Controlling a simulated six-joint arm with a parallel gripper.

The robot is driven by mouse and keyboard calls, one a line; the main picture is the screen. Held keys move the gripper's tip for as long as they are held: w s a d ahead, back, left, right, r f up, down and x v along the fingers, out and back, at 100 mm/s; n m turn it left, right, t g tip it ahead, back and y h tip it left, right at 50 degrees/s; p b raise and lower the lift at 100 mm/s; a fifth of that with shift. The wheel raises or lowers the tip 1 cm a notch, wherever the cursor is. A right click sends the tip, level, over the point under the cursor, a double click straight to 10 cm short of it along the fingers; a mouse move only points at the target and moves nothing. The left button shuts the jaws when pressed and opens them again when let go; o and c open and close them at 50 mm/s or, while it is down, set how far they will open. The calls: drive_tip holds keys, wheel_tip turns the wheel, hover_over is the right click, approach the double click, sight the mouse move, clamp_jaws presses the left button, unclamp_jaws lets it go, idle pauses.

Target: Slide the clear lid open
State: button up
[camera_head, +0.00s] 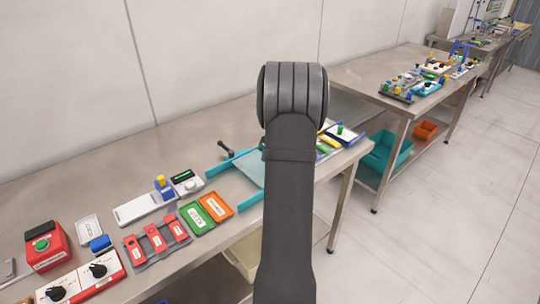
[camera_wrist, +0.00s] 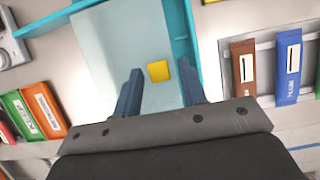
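The clear lid (camera_wrist: 115,50) is a pale, see-through panel between teal rails (camera_wrist: 184,35) in the wrist view. A small yellow block (camera_wrist: 158,71), which looks like its handle, sits on it. My gripper (camera_wrist: 160,68) is open, its two blue fingers on either side of the yellow block with gaps at both sides. I cannot tell how high the fingertips are above the lid. In the head view part of the lid (camera_head: 249,170) shows between the teal rails (camera_head: 250,202); my arm hides the rest and my gripper.
Left of the lid in the head view are a green tray (camera_head: 194,218), an orange tray (camera_head: 215,207) and a grey rack (camera_head: 157,241) with red pieces. A black handle (camera_head: 226,149) stands behind. In the wrist view a brown piece (camera_wrist: 243,68) and a blue piece (camera_wrist: 288,68) lie to the right.

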drive_tip(key=shift+w+a+f, duration=0.15)
drive_tip(key=shift+f, duration=0.3)
drive_tip(key=shift+c, duration=0.2)
clamp_jaws()
drive_tip(key=s+a, duration=0.7)
drive_tip(key=shift+s+a, duration=0.4)
drive_tip(key=shift+o, duration=0.2)
unclamp_jaws()
drive_tip(key=shift+s, duration=0.1)
